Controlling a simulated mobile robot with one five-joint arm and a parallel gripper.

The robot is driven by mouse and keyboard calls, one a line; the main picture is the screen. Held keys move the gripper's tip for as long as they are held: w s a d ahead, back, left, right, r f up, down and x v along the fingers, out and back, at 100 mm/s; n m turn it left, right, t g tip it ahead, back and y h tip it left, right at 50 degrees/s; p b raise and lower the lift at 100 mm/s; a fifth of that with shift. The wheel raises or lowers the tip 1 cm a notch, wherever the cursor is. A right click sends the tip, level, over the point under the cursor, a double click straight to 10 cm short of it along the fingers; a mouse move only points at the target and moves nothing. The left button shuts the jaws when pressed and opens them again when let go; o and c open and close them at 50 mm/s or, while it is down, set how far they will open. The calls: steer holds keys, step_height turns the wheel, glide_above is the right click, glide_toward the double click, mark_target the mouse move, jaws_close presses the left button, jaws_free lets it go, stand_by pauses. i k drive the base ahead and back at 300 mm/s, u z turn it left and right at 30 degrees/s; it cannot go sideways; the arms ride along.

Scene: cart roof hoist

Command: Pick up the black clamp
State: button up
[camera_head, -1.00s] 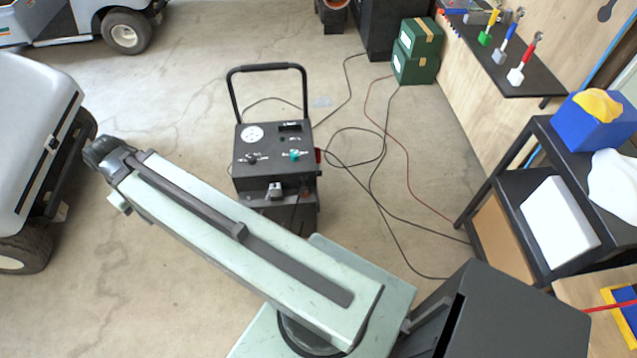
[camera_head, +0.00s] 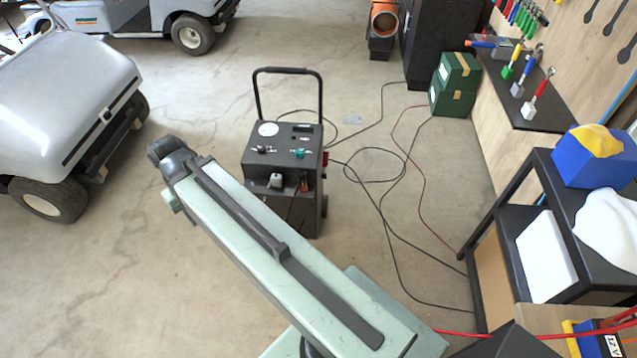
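A black wheeled charger (camera_head: 284,160) with a tall handle stands on the floor in the middle. Its top panel has a round white dial and small knobs. On its front are a small grey piece (camera_head: 276,181) and a small orange-red piece (camera_head: 305,182); either may be a clamp, but they are too small to tell. I cannot make out a black clamp for certain. My pale green arm reaches from the bottom toward the upper left, its dark far joint left of the charger. My gripper does not show.
A white cart (camera_head: 60,90) stands at the left. Black cables (camera_head: 385,215) and a red cable (camera_head: 425,190) lie on the floor right of the charger. Green boxes (camera_head: 455,85) stand behind. A black shelf (camera_head: 500,215) is at the right. The floor left of my arm is clear.

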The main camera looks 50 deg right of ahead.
mark_target(304, 184)
steer(key=u, duration=0.15)
steer(key=i, duration=0.95)
steer(key=z, duration=0.1)
